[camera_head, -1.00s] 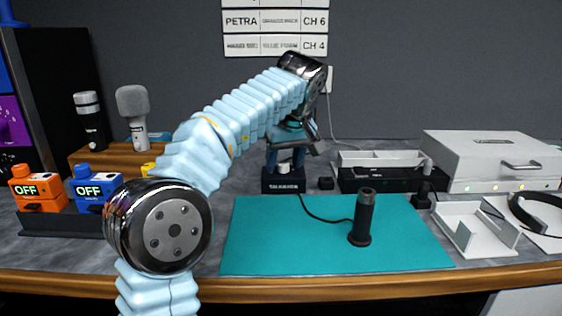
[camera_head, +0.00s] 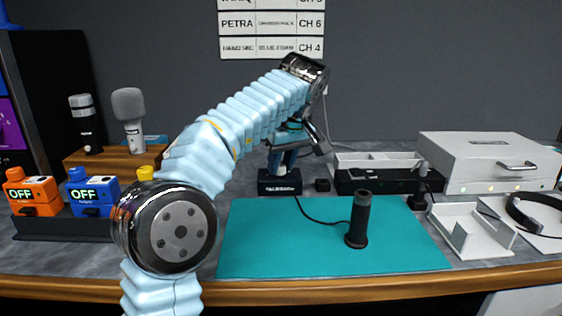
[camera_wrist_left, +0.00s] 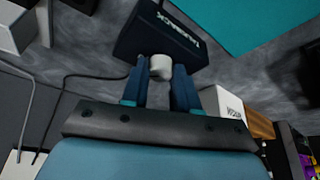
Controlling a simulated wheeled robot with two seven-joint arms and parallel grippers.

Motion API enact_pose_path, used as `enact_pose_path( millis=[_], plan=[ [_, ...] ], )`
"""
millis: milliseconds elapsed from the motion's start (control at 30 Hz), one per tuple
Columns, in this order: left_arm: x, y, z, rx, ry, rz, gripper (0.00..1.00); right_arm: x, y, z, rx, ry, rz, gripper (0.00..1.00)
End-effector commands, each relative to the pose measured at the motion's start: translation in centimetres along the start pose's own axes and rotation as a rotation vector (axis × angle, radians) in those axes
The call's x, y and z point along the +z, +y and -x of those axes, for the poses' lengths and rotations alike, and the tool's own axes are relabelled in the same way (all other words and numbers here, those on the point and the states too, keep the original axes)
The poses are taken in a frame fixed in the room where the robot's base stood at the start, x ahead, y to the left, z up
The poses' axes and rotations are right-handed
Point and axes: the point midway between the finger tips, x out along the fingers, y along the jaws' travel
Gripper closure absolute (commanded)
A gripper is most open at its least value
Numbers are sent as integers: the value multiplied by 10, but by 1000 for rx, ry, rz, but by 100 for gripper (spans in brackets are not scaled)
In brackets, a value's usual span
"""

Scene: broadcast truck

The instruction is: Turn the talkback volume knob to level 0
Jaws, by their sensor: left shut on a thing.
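The talkback box (camera_head: 279,183) is a small dark block with a white label, at the back edge of the teal mat in the head view. It also shows at the top of the left wrist view (camera_wrist_left: 150,35). Its white volume knob (camera_wrist_left: 160,66) sits between the fingers of my left gripper (camera_head: 283,163) in the left wrist view. My left gripper (camera_wrist_left: 159,78) is shut on the knob. I cannot read the knob's level. My right gripper is out of view.
A black upright handle (camera_head: 359,220) stands on the teal mat (camera_head: 290,240). A black cable runs from the box across the mat. Orange (camera_head: 33,190) and blue (camera_head: 92,190) OFF units stand at left. A white case (camera_head: 490,160) and open tray (camera_head: 470,230) are at right.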

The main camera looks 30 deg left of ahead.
Motion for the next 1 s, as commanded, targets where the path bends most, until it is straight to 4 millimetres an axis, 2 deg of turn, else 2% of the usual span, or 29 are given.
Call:
enact_pose_path(
  millis=[600,1000],
  plan=[
    [-1,5,0,-191,2,465,100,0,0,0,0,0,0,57],
    [-2,6,0,-256,2,623,100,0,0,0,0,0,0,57]
  ],
)
